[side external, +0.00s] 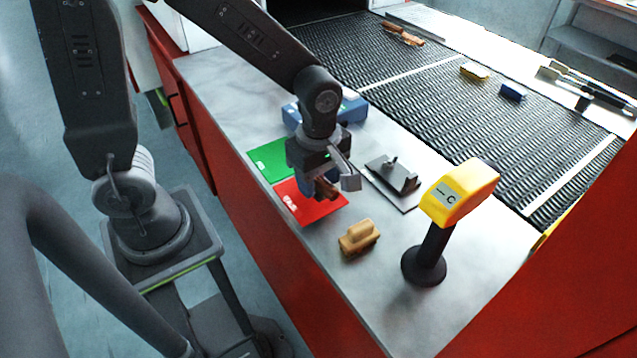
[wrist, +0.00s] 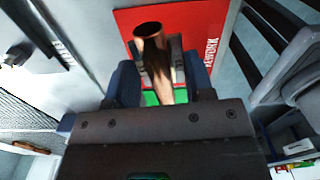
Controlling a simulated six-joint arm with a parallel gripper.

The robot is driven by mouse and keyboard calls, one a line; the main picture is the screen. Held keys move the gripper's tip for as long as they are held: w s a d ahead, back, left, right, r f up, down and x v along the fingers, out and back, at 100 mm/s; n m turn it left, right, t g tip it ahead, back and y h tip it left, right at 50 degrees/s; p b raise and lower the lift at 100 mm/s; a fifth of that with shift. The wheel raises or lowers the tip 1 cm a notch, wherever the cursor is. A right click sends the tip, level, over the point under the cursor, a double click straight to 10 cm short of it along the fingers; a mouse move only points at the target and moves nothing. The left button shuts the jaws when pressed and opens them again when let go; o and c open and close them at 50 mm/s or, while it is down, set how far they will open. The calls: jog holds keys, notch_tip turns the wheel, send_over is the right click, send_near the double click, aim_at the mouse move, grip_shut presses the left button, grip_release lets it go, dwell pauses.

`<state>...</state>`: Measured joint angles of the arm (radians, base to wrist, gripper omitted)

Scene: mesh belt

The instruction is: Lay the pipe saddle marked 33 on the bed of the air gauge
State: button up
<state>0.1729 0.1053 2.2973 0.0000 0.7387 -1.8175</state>
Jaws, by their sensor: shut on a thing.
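My gripper (side external: 321,184) is above the red mat. It is shut on a copper-brown part (side external: 327,188), which also shows between the blue fingers (wrist: 160,88) in the wrist view, with a round dark end toward the red mat. No number can be read on this part, so I cannot tell whether it is the saddle marked 33. A dark fixture on a flat plate (side external: 378,183) stands right of the gripper; it may be the air gauge, but its label is unreadable. A corner of a labelled plate (wrist: 68,58) shows at the left of the wrist view.
The red mat (side external: 330,212) and green mat (side external: 264,160) lie on the grey bench. A tan block (side external: 358,238) and a yellow-headed post (side external: 461,193) stand nearer the front. A blue object (side external: 352,107) is behind my arm. The mesh belt (side external: 425,95) carries several parts.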

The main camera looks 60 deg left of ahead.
jog(key=r, duration=0.3)
jog(key=shift+a+r, duration=0.2)
jog(key=shift+a, duration=0.2)
jog(key=s+a+r, duration=0.2)
jog(key=a+r, duration=0.4)
jog(key=a, duration=0.4)
jog(key=shift+m, duration=0.4)
jog(key=w+a, duration=0.1)
jog(key=w, duration=0.2)
jog(key=w+a, duration=0.2)
jog(key=w, duration=0.2)
jog(key=w+a, duration=0.2)
jog(key=w, duration=0.2)
jog(key=shift+a+r, duration=0.15)
jog(key=shift+w, duration=0.35)
send_over(360, 148)
notch_tip(360, 148, down, 7)
jog(key=shift+r, duration=0.1)
jog(key=shift+f, duration=2.1)
jog(key=shift+f, duration=0.15)
jog(key=o, duration=1)
jog(key=shift+o, duration=0.2)
